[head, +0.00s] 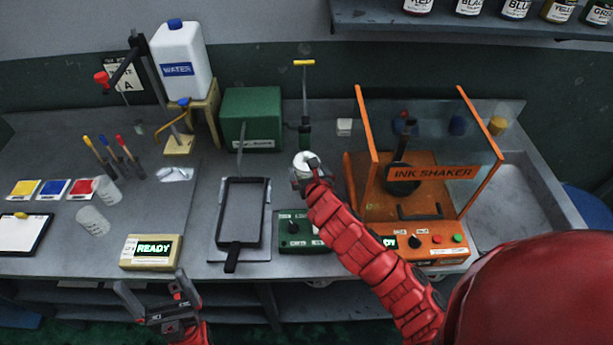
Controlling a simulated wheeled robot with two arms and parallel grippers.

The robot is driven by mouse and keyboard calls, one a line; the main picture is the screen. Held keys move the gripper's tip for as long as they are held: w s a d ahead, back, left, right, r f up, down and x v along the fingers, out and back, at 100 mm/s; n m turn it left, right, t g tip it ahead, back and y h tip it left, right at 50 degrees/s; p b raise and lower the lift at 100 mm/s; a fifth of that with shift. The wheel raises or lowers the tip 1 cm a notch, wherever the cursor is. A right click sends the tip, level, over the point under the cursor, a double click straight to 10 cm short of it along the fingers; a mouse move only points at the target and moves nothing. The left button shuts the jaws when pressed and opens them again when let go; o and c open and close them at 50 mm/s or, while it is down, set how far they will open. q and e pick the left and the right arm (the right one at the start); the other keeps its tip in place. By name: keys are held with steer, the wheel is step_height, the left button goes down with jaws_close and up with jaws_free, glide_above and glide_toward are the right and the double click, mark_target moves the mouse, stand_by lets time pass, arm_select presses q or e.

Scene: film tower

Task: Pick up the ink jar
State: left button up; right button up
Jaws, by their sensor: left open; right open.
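Several ink jars with labels stand on the shelf at the top right of the head view: a red jar (418,5), a black jar (468,7), a blue jar (515,9), a yellow jar (558,10) and one more at the edge. A white round-topped thing (302,159) sits on the bench at my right gripper (305,178); I cannot tell if it is an ink jar. The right gripper is open right at it, and its fingers are partly hidden by the arm. My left gripper (153,286) is open and empty in front of the bench's front edge.
The orange ink shaker (432,173) with clear walls stands right of my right arm. A green box (250,118), a water jug (181,58) and a black-framed tray (242,183) stand left of it. A READY display box (151,251) is near the front edge.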

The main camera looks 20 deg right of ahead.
steer(key=shift+w+f, duration=0.3)
steer(key=shift+w, duration=0.25)
